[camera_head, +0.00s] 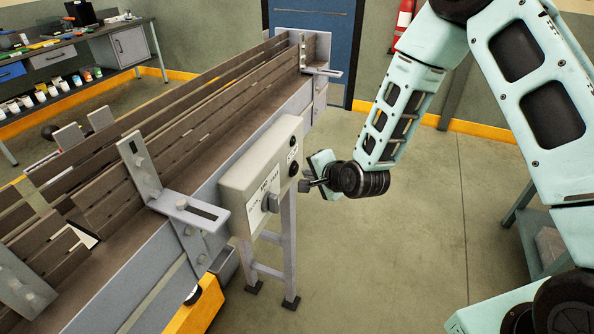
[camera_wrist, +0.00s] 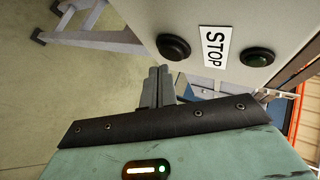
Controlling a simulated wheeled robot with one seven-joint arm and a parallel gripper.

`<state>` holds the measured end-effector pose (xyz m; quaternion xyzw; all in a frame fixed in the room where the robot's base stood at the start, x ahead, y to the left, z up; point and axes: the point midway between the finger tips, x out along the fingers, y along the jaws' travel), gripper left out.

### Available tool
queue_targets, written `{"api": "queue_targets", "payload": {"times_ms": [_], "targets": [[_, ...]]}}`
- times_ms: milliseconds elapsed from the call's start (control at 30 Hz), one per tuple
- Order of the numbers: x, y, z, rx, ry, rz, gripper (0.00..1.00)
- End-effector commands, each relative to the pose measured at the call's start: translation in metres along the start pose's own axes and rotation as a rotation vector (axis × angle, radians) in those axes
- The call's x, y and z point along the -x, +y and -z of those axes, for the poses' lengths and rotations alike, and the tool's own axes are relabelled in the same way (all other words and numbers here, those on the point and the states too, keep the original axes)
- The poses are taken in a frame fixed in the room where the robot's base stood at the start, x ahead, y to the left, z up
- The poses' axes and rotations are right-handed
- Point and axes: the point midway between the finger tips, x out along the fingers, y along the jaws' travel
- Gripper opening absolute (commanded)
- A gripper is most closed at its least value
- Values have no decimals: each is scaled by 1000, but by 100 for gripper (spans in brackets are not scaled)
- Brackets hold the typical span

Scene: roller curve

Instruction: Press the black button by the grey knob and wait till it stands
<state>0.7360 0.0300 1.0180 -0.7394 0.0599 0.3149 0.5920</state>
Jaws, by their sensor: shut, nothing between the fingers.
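The grey control box (camera_head: 262,170) is mounted on the side of the conveyor. The grey knob (camera_head: 270,201) sits on its face between white labels. The black button nearer the knob (camera_head: 293,169) is on the same face; it shows in the wrist view as the left button (camera_wrist: 174,47). The knob is outside the wrist view.
The conveyor (camera_head: 150,165) with slatted side rails runs along the left of the box. A metal bracket (camera_head: 190,208) juts out near the knob. A leg stand (camera_head: 290,250) is under the box. The floor to the right (camera_head: 400,250) is open.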

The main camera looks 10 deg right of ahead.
Motion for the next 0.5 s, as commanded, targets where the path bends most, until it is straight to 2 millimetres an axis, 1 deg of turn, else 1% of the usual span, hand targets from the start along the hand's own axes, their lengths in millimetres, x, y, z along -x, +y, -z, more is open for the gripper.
{"api": "queue_targets", "payload": {"times_ms": [367, 500], "targets": [[2, 2, 2, 0, 1, 0, 0], [9, 7, 8, -1, 3, -1, 0]]}}
